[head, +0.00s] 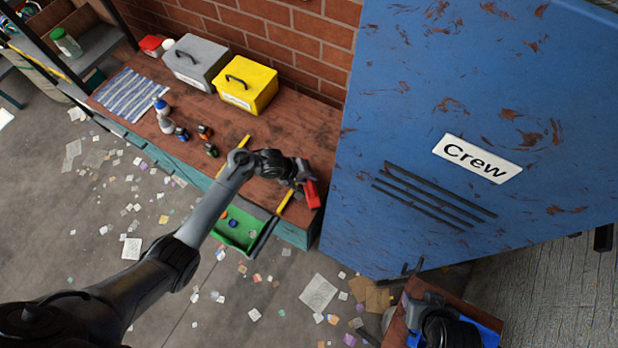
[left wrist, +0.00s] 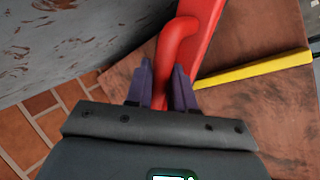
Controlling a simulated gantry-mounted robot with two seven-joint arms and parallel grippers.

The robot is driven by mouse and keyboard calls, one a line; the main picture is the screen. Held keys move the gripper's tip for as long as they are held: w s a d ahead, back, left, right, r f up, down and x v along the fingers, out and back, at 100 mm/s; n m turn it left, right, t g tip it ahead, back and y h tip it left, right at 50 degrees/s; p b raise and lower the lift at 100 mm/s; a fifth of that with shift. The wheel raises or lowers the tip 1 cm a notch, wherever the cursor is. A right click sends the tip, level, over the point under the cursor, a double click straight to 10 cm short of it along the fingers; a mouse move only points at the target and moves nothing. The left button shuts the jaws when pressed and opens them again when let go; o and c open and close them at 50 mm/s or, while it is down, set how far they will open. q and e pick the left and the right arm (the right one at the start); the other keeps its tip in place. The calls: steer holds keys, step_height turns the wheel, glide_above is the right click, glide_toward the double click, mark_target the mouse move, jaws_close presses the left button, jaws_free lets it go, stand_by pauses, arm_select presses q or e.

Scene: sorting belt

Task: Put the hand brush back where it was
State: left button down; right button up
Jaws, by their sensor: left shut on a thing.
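The red hand brush (head: 313,195) is at the right end of the wooden workbench (head: 285,135), close to the blue locker. My left gripper (head: 299,184) is shut on it. In the left wrist view, the red handle of the brush (left wrist: 176,48) runs between the two dark fingers of my left gripper (left wrist: 162,88). A wider red part of the brush lies just beyond, over the brown bench top. I cannot tell whether the brush touches the bench. The bristles are hidden.
Yellow strips (head: 285,203) lie on the bench near the brush. The blue "Crew" locker (head: 430,110) stands close on the right. An open green drawer (head: 236,232) juts from the bench front. A yellow box (head: 248,90) and grey box (head: 195,62) stand at the back. Scraps litter the floor.

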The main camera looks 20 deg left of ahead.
arm_select(q)
steer(key=shift+d+f, duration=0.15)
steer(key=shift+d, duration=0.05)
steer(key=shift+f, duration=0.2)
steer(key=c, duration=1)
jaws_free()
steer(key=shift+o, duration=0.2)
